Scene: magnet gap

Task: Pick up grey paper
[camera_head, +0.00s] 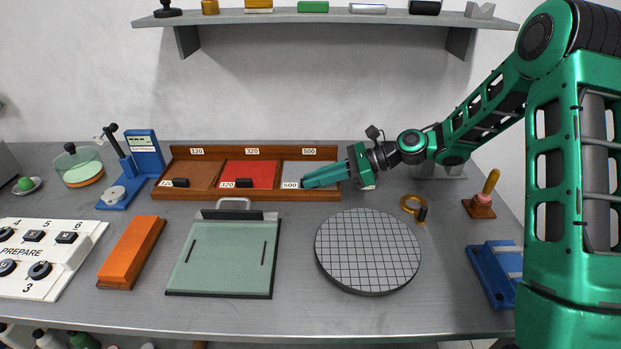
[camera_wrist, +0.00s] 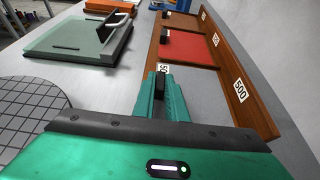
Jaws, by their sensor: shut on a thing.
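The grey paper (camera_head: 296,168) lies in the right compartment of a brown wooden tray, marked 500. In the wrist view the grey paper (camera_wrist: 207,93) shows to the right of the fingers. My gripper (camera_head: 304,183) reaches in from the right, low over this compartment. Its green fingers (camera_wrist: 160,85) are shut on a small dark block at the front of the grey paper, beside the front label. The block is mostly hidden by the fingers. I cannot tell whether the paper is raised off the tray.
The red paper (camera_head: 252,172) and brown paper (camera_head: 197,172) lie in the other compartments, each with a black block. A round gridded plate (camera_head: 368,250) and a green glass board (camera_head: 225,255) stand in front.

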